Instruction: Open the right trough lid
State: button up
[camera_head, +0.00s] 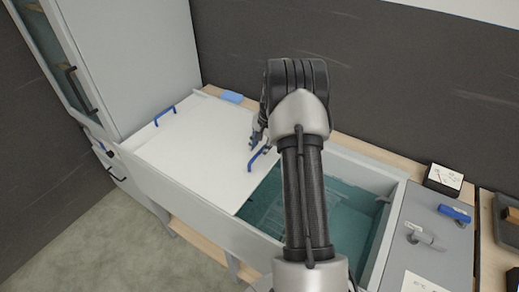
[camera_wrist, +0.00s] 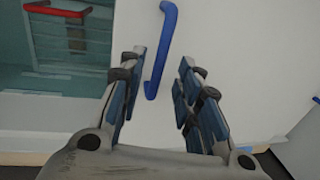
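A white lid panel (camera_head: 190,140) covers the left part of the trough (camera_head: 215,220). It has a blue handle (camera_head: 258,158) near its right edge and another blue handle (camera_head: 165,113) near its left end. The right part of the trough is uncovered and shows a teal interior (camera_head: 345,210). My gripper (camera_head: 257,135) is just above the right-hand handle, partly hidden by my arm. In the wrist view my gripper (camera_wrist: 160,72) is open, with the blue handle (camera_wrist: 163,45) showing between its fingertips. I cannot tell whether they touch it.
A grey worktop (camera_head: 437,245) with a blue item (camera_head: 454,213) and a tap-like fitting is at the right. A tall grey cabinet (camera_head: 130,60) stands at the left. A red-handled basket (camera_wrist: 60,15) shows inside the trough in the wrist view. A dark wall is behind.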

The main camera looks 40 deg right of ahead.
notch_tip(320, 180, up, 10)
jog(key=s, duration=0.2)
jog(key=shift+d, duration=0.25)
jog(key=shift+f, duration=0.1)
jog(key=s+a+r+n, duration=0.4)
jog(key=a+r, duration=0.4)
jog(key=a, duration=0.3)
jog(key=s+a+r+n, duration=0.3)
jog(key=a+r, duration=0.5)
jog(key=a, duration=0.3)
jog(key=s+a+n+t, duration=0.1)
jog(key=s+a+n, duration=0.3)
jog(key=s, duration=0.6)
jog(key=s+a+f+n+t+b, duration=0.1)
jog(key=s+a+n, duration=0.2)
jog(key=s+a, duration=0.6)
jog(key=shift+s+f+n+h, duration=0.15)
jog(key=shift+s+n+h, duration=0.15)
jog(key=shift+s+n, duration=0.1)
